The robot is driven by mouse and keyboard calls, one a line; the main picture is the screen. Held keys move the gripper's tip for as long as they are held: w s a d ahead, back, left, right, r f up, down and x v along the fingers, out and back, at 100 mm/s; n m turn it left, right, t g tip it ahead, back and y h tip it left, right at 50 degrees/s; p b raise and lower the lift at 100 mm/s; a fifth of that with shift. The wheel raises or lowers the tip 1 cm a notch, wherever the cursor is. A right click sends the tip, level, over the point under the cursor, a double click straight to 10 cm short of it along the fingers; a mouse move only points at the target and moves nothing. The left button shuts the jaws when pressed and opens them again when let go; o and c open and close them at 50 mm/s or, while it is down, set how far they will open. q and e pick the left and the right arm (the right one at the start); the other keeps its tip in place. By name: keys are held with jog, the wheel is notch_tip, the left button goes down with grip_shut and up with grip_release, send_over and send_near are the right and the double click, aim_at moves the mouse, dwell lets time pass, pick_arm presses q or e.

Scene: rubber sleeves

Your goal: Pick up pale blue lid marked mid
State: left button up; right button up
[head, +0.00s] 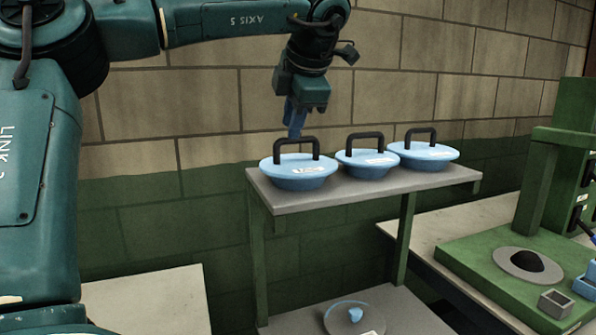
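Three pale blue lids with black bar handles stand in a row on a grey shelf (345,193): a left lid (300,181), a middle lid (366,171) and a right lid (424,163). Each has a small white label, too small to read surely, so I cannot tell which is marked mid. My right gripper is not in view.
A lower shelf (395,310) holds a round grey piece (354,318) with a light blue part. A block wall is close behind the shelf.

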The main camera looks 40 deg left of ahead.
aim_at(289, 141)
pick_arm(q)
jog(key=shift+p+x, duration=0.55)
jog(key=shift+x, duration=2.2)
jog(key=shift+w+d, duration=0.1)
jog(key=shift+d, duration=0.05)
jog(key=shift+c, duration=0.3)
grip_shut()
